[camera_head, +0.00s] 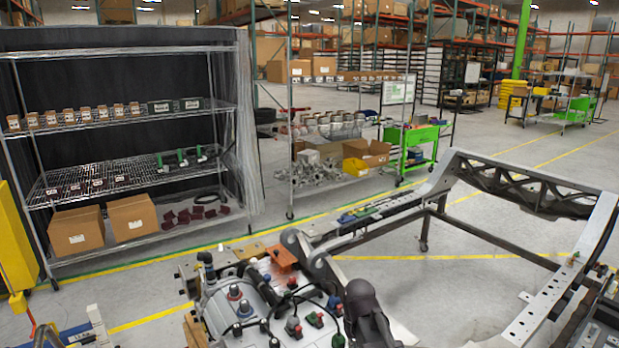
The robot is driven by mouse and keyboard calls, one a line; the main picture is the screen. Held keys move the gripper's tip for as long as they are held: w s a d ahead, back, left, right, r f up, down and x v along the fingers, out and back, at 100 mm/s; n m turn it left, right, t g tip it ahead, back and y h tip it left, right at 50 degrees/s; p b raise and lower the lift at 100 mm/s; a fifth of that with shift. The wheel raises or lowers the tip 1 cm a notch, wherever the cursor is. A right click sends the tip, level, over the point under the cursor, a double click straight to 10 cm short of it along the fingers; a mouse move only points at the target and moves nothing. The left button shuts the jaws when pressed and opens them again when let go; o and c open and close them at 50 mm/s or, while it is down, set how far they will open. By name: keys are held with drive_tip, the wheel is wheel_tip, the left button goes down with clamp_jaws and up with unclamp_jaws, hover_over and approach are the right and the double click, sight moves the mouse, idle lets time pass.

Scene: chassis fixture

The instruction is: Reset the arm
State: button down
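My gripper is not in view, and I cannot make out any arm link for certain. The chassis frame (445,206) stands on the floor from the centre to the right, with a metal rail (548,297) along its right side. A cluster of parts with dark, red and green fittings (255,297) sits at the bottom centre. A dark rounded shape (365,310) rises at its right edge; I cannot tell what it is.
A wire shelf rack (140,120) with small boxes and two cartons (77,230) stands at the left. A green cart (415,140) and an open shelf (335,130) stand behind the frame. A yellow post (12,240) is at the left edge. Floor inside the frame (420,285) is clear.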

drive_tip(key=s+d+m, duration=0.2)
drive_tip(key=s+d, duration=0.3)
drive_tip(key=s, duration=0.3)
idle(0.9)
